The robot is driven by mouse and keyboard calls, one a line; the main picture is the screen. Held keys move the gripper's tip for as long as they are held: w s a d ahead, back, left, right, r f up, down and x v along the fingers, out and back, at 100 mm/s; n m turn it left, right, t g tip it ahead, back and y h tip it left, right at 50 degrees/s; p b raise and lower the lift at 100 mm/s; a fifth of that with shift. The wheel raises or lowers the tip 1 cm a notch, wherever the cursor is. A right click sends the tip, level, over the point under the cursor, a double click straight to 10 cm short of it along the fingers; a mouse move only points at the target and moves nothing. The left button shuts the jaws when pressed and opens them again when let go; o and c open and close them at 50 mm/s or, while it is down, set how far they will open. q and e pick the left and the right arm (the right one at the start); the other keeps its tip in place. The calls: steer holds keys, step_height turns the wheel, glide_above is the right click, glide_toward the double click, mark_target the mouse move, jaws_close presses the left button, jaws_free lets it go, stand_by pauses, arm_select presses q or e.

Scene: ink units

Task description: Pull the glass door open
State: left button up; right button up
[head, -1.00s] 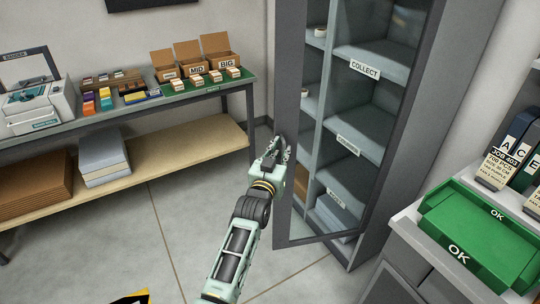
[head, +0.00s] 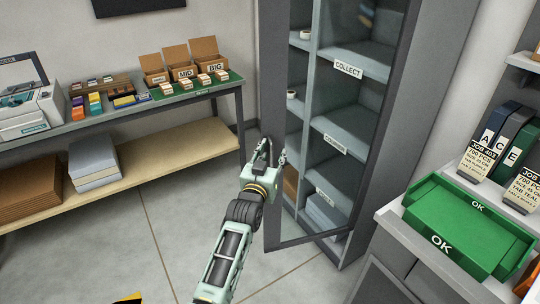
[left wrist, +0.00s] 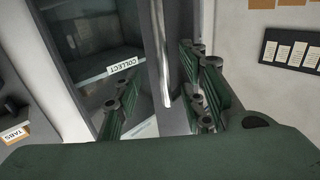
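The glass door (head: 273,200) is a tall grey-framed pane on the grey cabinet (head: 425,100). Shelves show through the glass. Its lower edge stands at an angle to the cabinet's base, so it looks ajar, though how far is hard to tell. My left gripper (head: 272,155) is at the door's left stile, at mid-height. In the left wrist view a bright upright handle bar (left wrist: 161,60) lies between the fingers of my left gripper (left wrist: 160,95). The fingers look apart, with a gap beside the bar. My right gripper is not in view.
A bench (head: 160,155) with printer and small cartons stands at the left. A counter (head: 400,235) with a green OK tray (head: 450,243) stands right of the cabinet. The floor (head: 165,235) in front of the door looks clear.

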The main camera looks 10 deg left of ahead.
arm_select(q)
steer(key=shift+d+r, duration=0.2)
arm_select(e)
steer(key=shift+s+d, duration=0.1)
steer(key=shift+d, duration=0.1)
arm_select(q)
steer(key=s+a, duration=0.1)
steer(key=s, duration=1.1)
steer(key=shift+a+f, duration=0.2)
steer(key=shift+a, duration=0.05)
steer(key=shift+f, duration=0.1)
